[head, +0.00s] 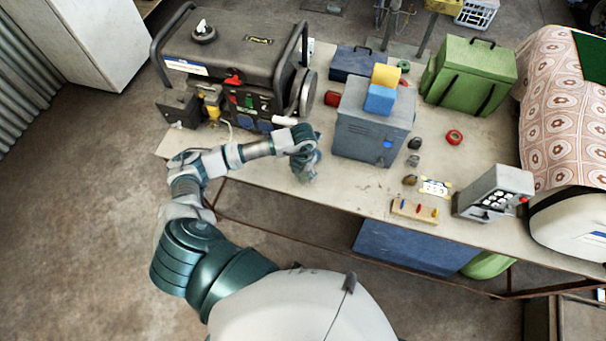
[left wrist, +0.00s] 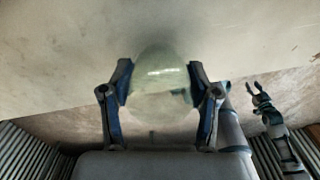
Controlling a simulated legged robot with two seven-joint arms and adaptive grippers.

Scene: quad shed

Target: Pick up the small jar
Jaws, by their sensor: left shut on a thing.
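The small jar (left wrist: 160,88) is pale, clear glass and sits between the two fingers of my left gripper (left wrist: 160,105) in the left wrist view. The fingers press on it from both sides. In the head view my left gripper (head: 307,168) points down at the front edge of the workbench, and the jar cannot be made out clearly there. My right gripper (left wrist: 261,102) shows at the right of the left wrist view, apart from the jar, with its fingers spread and nothing between them. It is not seen in the head view.
The workbench (head: 350,188) holds a generator (head: 235,60) at left, a grey metal box (head: 372,125) just right of my left gripper, a green case (head: 470,75), a red tape roll (head: 454,137) and a keypad device (head: 492,192). A blue bin (head: 415,248) stands below.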

